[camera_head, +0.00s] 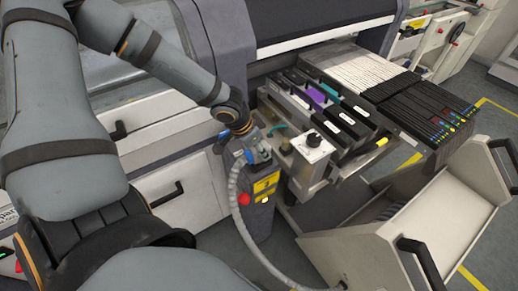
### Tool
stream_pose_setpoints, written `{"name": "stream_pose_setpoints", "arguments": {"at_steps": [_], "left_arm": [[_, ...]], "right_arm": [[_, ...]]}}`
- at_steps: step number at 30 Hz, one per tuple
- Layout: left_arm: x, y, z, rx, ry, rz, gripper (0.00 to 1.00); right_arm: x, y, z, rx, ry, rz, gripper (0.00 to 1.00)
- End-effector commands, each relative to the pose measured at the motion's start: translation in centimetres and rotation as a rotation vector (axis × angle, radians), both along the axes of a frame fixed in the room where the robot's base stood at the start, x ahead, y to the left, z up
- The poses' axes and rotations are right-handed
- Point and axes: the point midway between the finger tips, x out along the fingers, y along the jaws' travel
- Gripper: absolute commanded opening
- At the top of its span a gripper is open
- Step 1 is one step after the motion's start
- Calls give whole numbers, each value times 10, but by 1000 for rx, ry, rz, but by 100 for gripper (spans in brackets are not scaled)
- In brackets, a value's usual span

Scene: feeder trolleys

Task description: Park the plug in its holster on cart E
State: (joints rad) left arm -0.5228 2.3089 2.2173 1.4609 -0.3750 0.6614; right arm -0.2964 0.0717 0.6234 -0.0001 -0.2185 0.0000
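My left gripper (251,139) reaches down from the left to the top of a dark grey post. A blue-grey plug (261,155) is right at its fingertips, above the post. The fingers are small and partly hidden, so I cannot tell whether they are shut on the plug. A ribbed grey cable (233,190) loops from the plug down to the floor at the lower middle. The post (259,221) carries a red button and yellow labels. I cannot read a cart letter or clearly make out the holster. My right gripper is not in view.
A feeder trolley holds dark, purple and teal feeders (318,97) beside a white knob box (313,147). Black feeders (425,105) stand farther right. A beige cart (440,215) with black handles fills the lower right. A machine panel with handles (175,190) lies left of the post.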

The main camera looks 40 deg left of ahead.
Motion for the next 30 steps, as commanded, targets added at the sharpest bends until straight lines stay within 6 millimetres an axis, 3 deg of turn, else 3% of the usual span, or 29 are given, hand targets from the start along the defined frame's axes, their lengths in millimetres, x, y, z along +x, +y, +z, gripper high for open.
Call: {"name": "stream_pose_setpoints", "arguments": {"at_steps": [2, 3, 7, 17, 30], "left_arm": [[1, 0, -3, -1, -4, 0, 0], [1, 0, -1, 0, -3, -1, 46], [1, 0, -1, 0, -3, 0, 63], [1, 0, 0, -1, -3, 0, 63], [-19, 8, 45, -10, -2, 2, 63]], "right_arm": [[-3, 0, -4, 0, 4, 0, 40], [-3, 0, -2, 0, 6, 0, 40], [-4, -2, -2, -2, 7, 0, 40], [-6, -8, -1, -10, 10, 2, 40], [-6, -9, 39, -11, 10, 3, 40]]}}
